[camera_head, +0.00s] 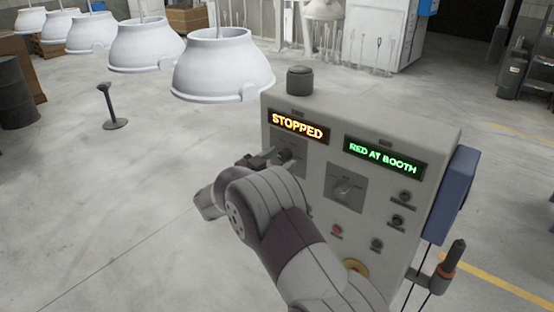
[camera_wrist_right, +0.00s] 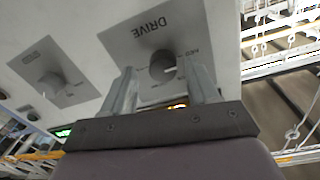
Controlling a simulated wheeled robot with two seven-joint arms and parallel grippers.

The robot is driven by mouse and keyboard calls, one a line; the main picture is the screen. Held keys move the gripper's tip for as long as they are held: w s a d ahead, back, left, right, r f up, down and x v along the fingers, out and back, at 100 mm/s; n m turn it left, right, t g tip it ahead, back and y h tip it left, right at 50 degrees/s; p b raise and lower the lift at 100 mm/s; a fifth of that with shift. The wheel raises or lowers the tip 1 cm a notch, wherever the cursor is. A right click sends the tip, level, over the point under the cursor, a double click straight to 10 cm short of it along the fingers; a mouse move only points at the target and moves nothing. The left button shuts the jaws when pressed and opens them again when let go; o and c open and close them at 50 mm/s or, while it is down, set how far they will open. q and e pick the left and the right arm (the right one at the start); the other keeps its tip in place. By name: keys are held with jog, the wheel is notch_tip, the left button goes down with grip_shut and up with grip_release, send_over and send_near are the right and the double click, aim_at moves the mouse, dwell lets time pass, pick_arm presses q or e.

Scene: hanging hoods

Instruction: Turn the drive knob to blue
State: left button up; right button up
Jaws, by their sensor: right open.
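The drive knob (camera_wrist_right: 162,66) is a dark round knob on a grey plate marked DRIVE, upside down in the right wrist view. It also shows in the head view (camera_head: 286,154), partly behind my gripper, below an orange STOPPED display (camera_head: 299,126). My right gripper (camera_wrist_right: 164,76) is open, its two fingers on either side of the knob in the picture. I cannot tell whether they touch it. A pale mark shows on the knob's face; the small position labels are too blurred to read. In the head view the right gripper (camera_head: 254,160) is at the panel's left edge. My left gripper is out of view.
The grey control box (camera_head: 444,130) also has a second knob (camera_head: 345,188), a green RED AT BOOTH display (camera_head: 383,158) and several small buttons. A blue box (camera_head: 455,192) is on its right side. White hoods (camera_head: 222,66) hang behind it.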

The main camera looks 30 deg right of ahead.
jog(key=shift+w+a, duration=0.15)
jog(key=c, duration=1)
jog(key=shift+f+m+b, duration=0.2)
jog(key=shift+m+b, duration=0.1)
jog(key=shift+b, duration=0.35)
jog(key=shift+c, duration=0.2)
jog(key=m+b, duration=0.8)
jog(key=b, duration=0.4)
jog(key=shift+m, duration=0.3)
jog(key=shift+r+m+y+b, duration=0.2)
jog(key=shift+m+y+b, duration=0.2)
jog(key=shift+m+b, duration=0.75)
jog(key=o, duration=1)
jog(key=shift+o, duration=0.2)
jog(key=shift+r, duration=0.1)
jog(key=b+v, duration=0.2)
jog(key=v, duration=1)
jog(key=shift+a+b, duration=0.3)
jog(key=shift+b, duration=0.05)
